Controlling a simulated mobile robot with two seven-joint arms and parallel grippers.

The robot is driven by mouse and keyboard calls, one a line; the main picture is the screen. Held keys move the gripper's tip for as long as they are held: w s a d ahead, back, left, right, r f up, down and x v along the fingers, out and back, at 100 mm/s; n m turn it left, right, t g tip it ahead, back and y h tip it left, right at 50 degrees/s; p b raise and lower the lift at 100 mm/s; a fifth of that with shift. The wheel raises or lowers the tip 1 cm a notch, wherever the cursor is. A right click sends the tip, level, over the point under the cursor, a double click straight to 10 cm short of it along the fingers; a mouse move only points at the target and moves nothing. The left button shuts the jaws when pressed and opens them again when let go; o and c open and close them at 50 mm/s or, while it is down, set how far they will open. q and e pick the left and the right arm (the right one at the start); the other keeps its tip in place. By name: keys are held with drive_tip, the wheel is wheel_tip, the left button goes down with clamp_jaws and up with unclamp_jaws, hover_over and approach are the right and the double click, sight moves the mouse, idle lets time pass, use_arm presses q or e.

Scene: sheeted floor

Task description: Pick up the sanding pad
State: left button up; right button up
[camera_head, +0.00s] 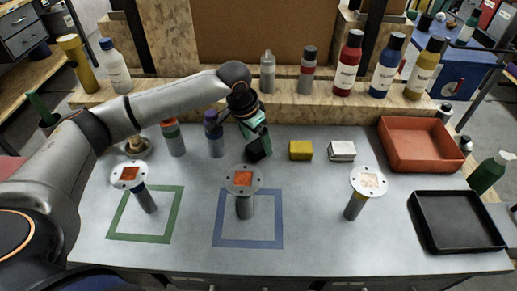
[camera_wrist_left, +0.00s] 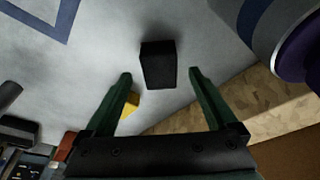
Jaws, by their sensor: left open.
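A black block (camera_head: 259,148), which looks like the sanding pad, is at the middle back of the grey table, left of a yellow block (camera_head: 301,150) and a white block (camera_head: 342,151). My left gripper (camera_head: 254,132) is just above and behind the black block, pointing down at it. In the left wrist view the green fingers (camera_wrist_left: 160,75) are spread apart with nothing between them. The black block (camera_wrist_left: 158,68) shows ahead of the gap, between the fingertips' lines. I cannot tell how far below the fingertips it lies. My right gripper is not seen.
Bottles (camera_head: 215,137) stand close left of the gripper. A wooden ledge (camera_head: 285,110) with more bottles runs behind. Three disc-topped posts (camera_head: 242,180) stand in front. A red tray (camera_head: 422,145) and a black tray (camera_head: 455,222) are at the right.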

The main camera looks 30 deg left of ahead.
sight(258, 146)
use_arm(q)
drive_tip(key=shift+w+f, duration=0.15)
drive_tip(key=shift+f, duration=0.45)
drive_tip(key=c, duration=1.4)
wheel_tip(258, 146, up, 10)
drive_tip(key=shift+r+p, duration=0.1)
drive_tip(key=shift+p, duration=0.3)
drive_tip(key=shift+c, duration=0.2)
drive_tip(key=o, duration=0.8)
drive_tip(key=c, duration=0.6)
drive_tip(key=shift+c, duration=0.2)
drive_tip(key=shift+d, duration=0.1)
